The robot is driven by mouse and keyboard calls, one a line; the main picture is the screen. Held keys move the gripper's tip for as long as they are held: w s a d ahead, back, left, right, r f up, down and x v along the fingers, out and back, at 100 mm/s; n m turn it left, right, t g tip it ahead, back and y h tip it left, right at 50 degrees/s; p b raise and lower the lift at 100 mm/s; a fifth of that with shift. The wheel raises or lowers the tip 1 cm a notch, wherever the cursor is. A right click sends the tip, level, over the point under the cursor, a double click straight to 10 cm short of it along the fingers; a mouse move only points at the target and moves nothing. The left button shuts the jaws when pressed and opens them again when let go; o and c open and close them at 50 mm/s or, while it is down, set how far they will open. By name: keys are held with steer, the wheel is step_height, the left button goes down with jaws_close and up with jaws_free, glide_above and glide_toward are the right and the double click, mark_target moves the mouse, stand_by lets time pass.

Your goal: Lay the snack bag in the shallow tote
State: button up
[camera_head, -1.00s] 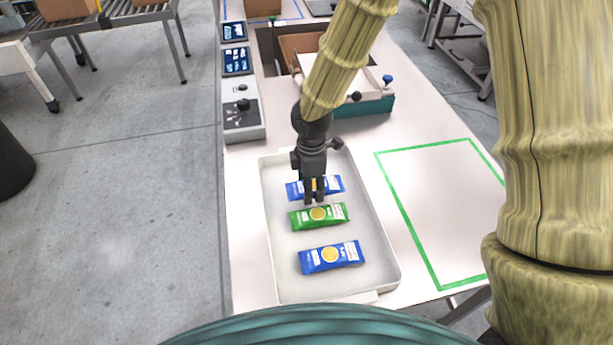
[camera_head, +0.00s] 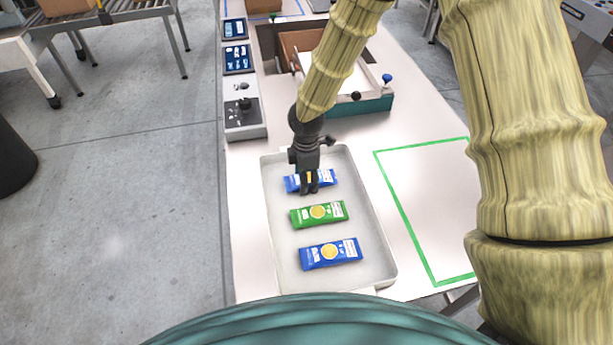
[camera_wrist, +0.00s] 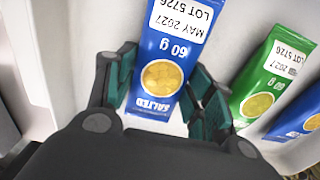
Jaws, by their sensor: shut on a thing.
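The shallow tote (camera_head: 376,240) is a low, pale tray on the white table in the head view. My gripper (camera_head: 309,187) is over its far end, shut on a blue snack bag (camera_head: 326,176). In the wrist view, the teal fingers flank the blue bag (camera_wrist: 180,42), which shows a yellow round picture and a date label. The held bag is inside the tote's outline; I cannot tell whether it touches the floor. The fingers hide part of it. A green bag (camera_head: 332,211) lies mid-tote and another blue bag (camera_head: 345,252) lies nearer me.
A green-outlined empty area (camera_head: 425,205) is right of the tote. A grey control box (camera_head: 243,118) and dark screens (camera_head: 237,58) line the left table edge. A teal-based device (camera_head: 362,105) with a pale plate stands behind the tote.

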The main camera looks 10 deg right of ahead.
steer(key=shift+f, duration=0.1)
steer(key=o, duration=1)
step_height(320, 180, up, 12)
steer(key=shift+r+b, duration=0.15)
steer(key=shift+b, duration=1.05)
